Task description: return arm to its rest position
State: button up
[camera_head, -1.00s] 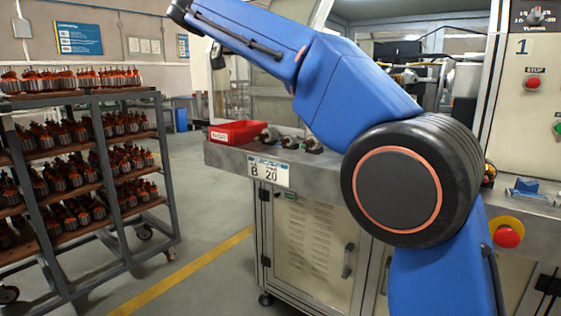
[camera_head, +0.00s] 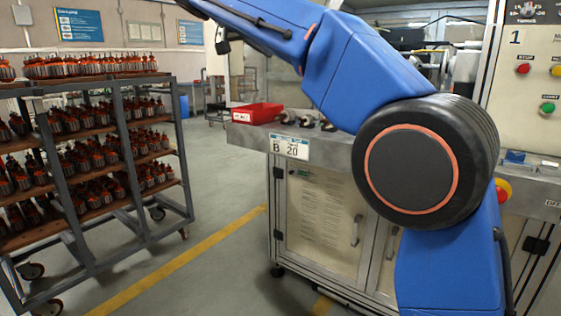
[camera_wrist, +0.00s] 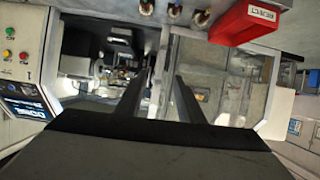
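My blue arm crosses the right half of the head view, raised and bent, with its upper link reaching to the top left edge. The gripper end is not clearly visible there. In the wrist view my gripper (camera_wrist: 159,80) shows two dark fingers set apart with nothing between them. Beyond the fingers is a machine's interior, seen at an odd angle.
A machine bench (camera_head: 258,139) carries a red bin (camera_head: 257,114) and several small armatures (camera_head: 306,121). The bin also shows in the wrist view (camera_wrist: 235,27). A rack (camera_head: 88,198) of armatures stands at left. Clear floor (camera_head: 215,205) with a yellow line lies between.

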jog(key=s+d+f+n+g+y, duration=0.25)
jog(key=s+d+f, duration=0.55)
jog(key=d, duration=0.4)
jog(key=s+d+f+n+g+y, duration=0.1)
jog(key=s+d+f+n, duration=0.3)
jog(key=d+f, duration=0.7)
jog(key=s+d+f+g+y, duration=0.1)
jog(key=s+d+f, duration=0.3)
jog(key=s+f, duration=1.1)
jog(key=s+d+f+g+y, duration=0.1)
jog(key=s+d+f+y, duration=0.2)
jog(key=s+f, duration=1.1)
notch_tip(320, 180, down, 2)
jog(key=shift+s+d+f, duration=0.15)
jog(key=shift+s+d, duration=0.25)
jog(key=shift+d, duration=0.05)
jog(key=shift+c, duration=0.6)
